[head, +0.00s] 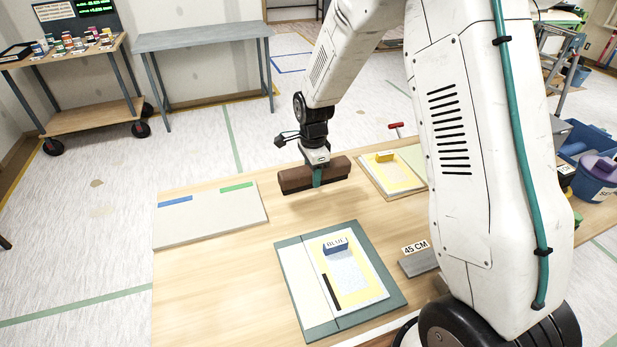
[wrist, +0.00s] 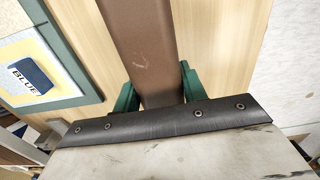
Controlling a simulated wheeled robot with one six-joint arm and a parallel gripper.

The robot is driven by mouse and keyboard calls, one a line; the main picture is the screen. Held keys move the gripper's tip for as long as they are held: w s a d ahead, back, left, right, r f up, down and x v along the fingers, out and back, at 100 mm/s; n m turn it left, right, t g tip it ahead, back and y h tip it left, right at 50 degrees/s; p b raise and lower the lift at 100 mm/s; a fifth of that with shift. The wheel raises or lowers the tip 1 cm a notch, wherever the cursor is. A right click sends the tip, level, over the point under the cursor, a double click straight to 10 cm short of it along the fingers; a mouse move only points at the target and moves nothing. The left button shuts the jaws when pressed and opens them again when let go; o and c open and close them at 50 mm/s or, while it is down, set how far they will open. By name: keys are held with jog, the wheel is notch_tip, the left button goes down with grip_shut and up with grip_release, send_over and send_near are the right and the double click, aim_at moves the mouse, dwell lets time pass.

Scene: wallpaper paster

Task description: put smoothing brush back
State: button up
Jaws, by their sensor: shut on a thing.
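My gripper (head: 317,178) is shut on the smoothing brush (head: 297,180), a long brown bar with a dark lower side. The brush is held level above the wooden table (head: 200,283), apart from it, between the blank board and the yellow sheet. In the wrist view the brush (wrist: 140,45) runs up the middle of the picture, with the green fingers of my gripper (wrist: 157,95) on either side of it. Its far end is out of that view.
A teal mat (head: 297,298) bears a yellow sheet (head: 372,285) with a blue block labelled BLUE (head: 336,247). A pale board (head: 207,222) with blue and green strips lies at left. Another yellow sheet (head: 392,175) lies at the back. A grey block (head: 420,263) sits near a 45 CM label (head: 415,247).

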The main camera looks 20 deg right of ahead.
jog(key=shift+w+a, duration=0.1)
jog(key=shift+w, duration=0.45)
jog(key=f, duration=0.1)
jog(key=w+f, duration=0.1)
jog(key=shift+w+a+f, duration=0.1)
jog(key=shift+a+f, duration=0.05)
jog(key=shift+f, duration=0.5)
jog(key=shift+f, duration=0.15)
jog(key=o, duration=1)
